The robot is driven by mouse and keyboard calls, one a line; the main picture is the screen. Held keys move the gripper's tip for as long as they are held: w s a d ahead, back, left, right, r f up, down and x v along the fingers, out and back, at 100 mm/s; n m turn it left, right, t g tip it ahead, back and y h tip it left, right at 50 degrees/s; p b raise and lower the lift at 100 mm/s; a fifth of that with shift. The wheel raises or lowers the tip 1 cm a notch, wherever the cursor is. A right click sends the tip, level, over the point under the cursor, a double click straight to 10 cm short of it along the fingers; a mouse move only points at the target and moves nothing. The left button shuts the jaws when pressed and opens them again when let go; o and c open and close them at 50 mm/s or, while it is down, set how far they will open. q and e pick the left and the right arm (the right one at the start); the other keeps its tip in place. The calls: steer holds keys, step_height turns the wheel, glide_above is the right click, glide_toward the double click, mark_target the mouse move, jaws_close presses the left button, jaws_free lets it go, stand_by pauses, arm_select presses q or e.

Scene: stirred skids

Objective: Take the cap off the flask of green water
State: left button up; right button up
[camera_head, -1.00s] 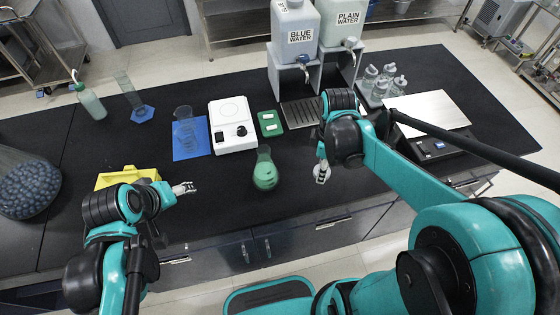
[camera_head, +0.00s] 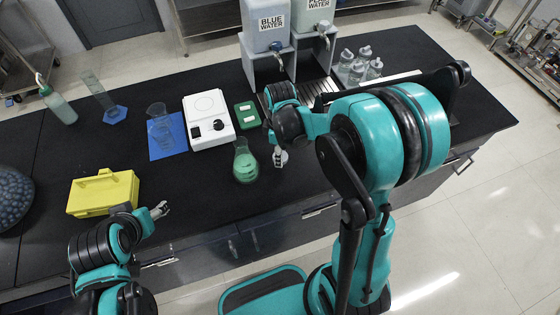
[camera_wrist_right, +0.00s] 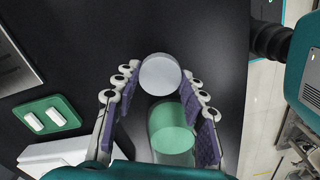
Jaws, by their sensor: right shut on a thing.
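The flask of green water (camera_head: 245,165) stands on the black bench top in front of the white stirrer. Its neck shows no cap in the head view. My right gripper (camera_head: 281,158) is just right of the flask, apart from it. In the right wrist view, the gripper (camera_wrist_right: 160,73) is shut on a pale round cap (camera_wrist_right: 160,75) between its fingertips. The green flask (camera_wrist_right: 172,128) shows beyond and below the cap there. My left gripper (camera_head: 162,209) is over the front left of the bench, empty; its finger gap is too small to judge.
A white stirrer (camera_head: 208,123) and green tray (camera_head: 247,114) are behind the flask. A beaker (camera_head: 160,130) on a blue mat and a yellow box (camera_head: 103,193) are left. Clear bottles (camera_head: 360,65) stand back right. Bench is bare in front of the flask.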

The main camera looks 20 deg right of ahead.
step_height(320, 180, down, 4)
steer(key=shift+r+b, duration=0.2)
steer(key=shift+b, duration=0.45)
steer(key=shift+f, duration=0.2)
steer(key=shift+f, duration=0.15)
steer(key=o, duration=1.3)
